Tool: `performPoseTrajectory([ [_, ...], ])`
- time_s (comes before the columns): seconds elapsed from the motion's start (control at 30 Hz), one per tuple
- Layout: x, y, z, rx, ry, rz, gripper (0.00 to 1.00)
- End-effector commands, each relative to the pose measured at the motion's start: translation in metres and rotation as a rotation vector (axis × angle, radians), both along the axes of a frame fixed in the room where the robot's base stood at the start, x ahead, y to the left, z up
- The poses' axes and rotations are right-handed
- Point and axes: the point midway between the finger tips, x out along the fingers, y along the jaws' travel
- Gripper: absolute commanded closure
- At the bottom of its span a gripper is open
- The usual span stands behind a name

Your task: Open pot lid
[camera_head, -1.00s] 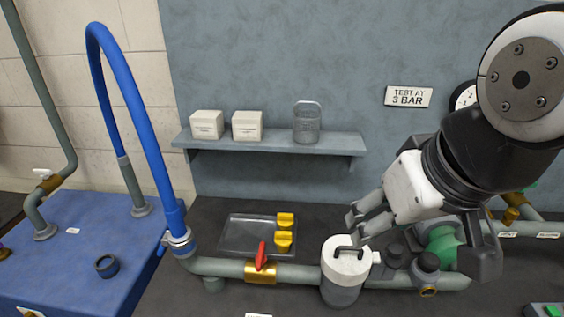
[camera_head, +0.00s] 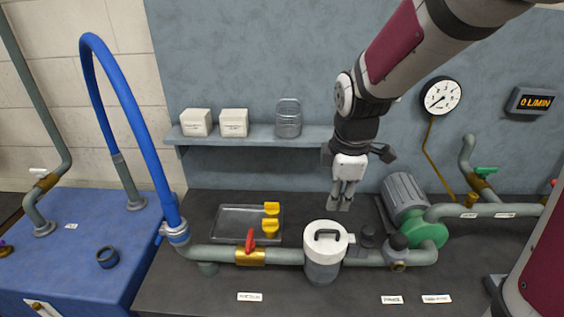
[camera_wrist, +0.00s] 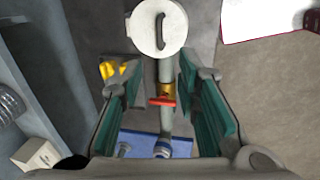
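The pot (camera_head: 321,272) is a grey cylinder standing on the dark bench by the pipe. Its white lid (camera_head: 313,248) is on it, with a dark arched handle (camera_head: 328,234) on top. My gripper (camera_head: 341,205) points down just behind and above the lid, apart from it. In the wrist view my gripper (camera_wrist: 158,68) has its green-padded fingers spread wide with nothing held between them. The lid (camera_wrist: 146,30) and handle (camera_wrist: 161,30) show beyond the fingertips at the top of that view.
A pipe with a red-handled brass valve (camera_head: 250,256) runs left of the pot. A tray (camera_head: 229,222) with yellow handles lies behind it. A motor with a green pump (camera_head: 428,233) stands at right. A wall shelf (camera_head: 258,136) holds boxes and a jar behind.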

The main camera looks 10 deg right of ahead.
Motion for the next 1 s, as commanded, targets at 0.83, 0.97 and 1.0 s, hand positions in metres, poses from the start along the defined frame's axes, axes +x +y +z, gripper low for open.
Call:
performPoseTrajectory([
  [0.83,0.022,-0.008,-0.118,-0.012,0.015,0.040,0.70],
  [0.97,0.026,-0.009,-0.131,-0.012,0.013,0.038,0.70],
  [1.0,0.026,-0.009,-0.134,-0.012,0.013,0.039,0.70],
])
